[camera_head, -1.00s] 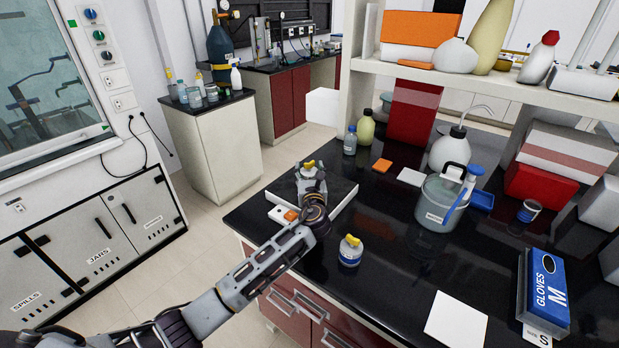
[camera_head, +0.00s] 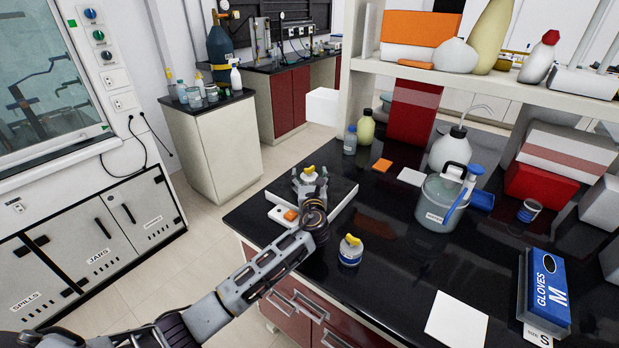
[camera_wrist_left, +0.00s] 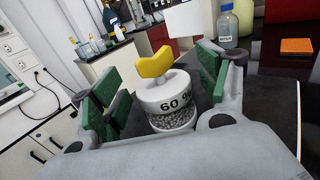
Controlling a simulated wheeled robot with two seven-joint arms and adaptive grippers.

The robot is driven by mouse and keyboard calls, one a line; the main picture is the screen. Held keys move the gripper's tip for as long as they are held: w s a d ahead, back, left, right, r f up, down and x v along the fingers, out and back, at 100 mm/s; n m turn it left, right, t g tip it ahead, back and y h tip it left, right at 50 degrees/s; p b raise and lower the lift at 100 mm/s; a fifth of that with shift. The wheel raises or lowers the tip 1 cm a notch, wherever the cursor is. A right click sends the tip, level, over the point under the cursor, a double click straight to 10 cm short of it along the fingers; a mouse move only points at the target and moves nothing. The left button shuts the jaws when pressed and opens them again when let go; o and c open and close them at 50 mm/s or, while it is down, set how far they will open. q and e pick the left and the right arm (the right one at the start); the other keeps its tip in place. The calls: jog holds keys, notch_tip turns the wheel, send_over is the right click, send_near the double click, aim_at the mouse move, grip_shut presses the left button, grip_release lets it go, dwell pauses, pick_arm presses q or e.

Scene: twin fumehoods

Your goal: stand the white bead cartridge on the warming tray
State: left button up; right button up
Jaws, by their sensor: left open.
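The white bead cartridge (camera_head: 309,176), with a yellow top grip, stands upright on the dark plate of the warming tray (camera_head: 343,190). In the left wrist view the cartridge (camera_wrist_left: 168,100) shows a "60" marking and a band of grey beads low down. My left gripper (camera_head: 311,184) is open, its green pads (camera_wrist_left: 104,97) on either side of the cartridge with gaps between. The cartridge's lowest edge is partly hidden by the gripper body. My right gripper is not in view.
A similar yellow-topped cartridge with a blue label (camera_head: 350,250) stands on the black bench right of my arm. An orange square (camera_head: 382,165), a lidded pot (camera_head: 440,198) and a glove box (camera_head: 546,288) are further right. Bare bench lies between the tray and the pot.

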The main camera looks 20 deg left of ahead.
pick_arm(q)
jog(key=shift+r, duration=0.1)
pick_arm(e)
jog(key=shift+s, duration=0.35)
pick_arm(q)
jog(key=shift+s+d, duration=0.25)
jog(key=shift+s, duration=0.35)
jog(key=v, duration=0.9)
jog(key=shift+s, duration=0.25)
jog(key=shift+s+d, duration=0.25)
jog(key=shift+s, duration=0.3)
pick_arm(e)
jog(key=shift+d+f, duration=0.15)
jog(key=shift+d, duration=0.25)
